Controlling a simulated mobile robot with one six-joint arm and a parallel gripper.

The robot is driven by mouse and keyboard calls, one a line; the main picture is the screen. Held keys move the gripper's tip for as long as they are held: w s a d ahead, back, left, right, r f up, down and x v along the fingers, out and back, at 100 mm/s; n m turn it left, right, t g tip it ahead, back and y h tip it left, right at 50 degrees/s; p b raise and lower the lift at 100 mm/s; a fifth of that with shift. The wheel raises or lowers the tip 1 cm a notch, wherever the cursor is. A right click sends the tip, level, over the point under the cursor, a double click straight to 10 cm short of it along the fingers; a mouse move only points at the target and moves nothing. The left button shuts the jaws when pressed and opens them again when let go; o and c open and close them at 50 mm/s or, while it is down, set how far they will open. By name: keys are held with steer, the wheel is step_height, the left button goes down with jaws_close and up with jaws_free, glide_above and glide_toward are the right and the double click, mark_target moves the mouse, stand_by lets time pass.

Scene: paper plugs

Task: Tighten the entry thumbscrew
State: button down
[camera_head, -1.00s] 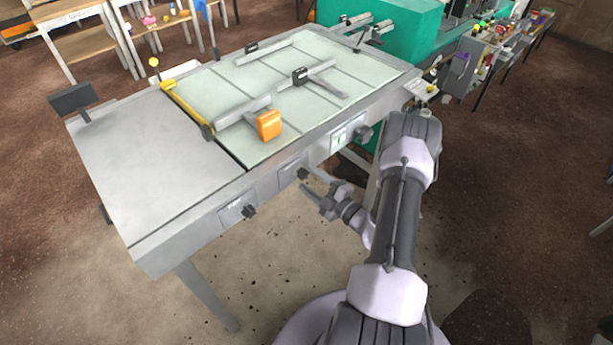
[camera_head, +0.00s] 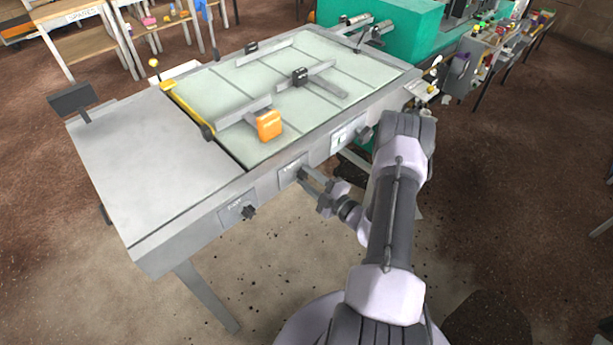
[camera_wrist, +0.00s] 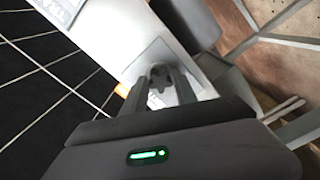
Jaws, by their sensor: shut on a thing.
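Three dark thumbscrews sit on plates along the table's front side: a left one (camera_head: 249,212), a middle one and a right one (camera_head: 365,132). In the wrist view the dark lobed thumbscrew (camera_wrist: 160,79) shows between my fingertips (camera_wrist: 163,84), against a pale plate. My gripper is shut on it. The fingers partly hide the thumbscrew in the head view.
The table's pale top (camera_head: 215,84) carries grey rails, a yellow bar (camera_head: 186,107) and an orange block (camera_head: 268,125). A bare grey panel (camera_head: 140,165) is at the left. A green machine (camera_head: 405,35) stands behind. The floor in front of the table is open.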

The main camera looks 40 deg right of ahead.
steer(key=c, duration=1.8)
jaws_free()
jaws_close()
steer(key=shift+r+m+p, duration=0.1)
steer(key=shift+m+p, duration=0.2)
steer(key=shift+m, duration=1.5)
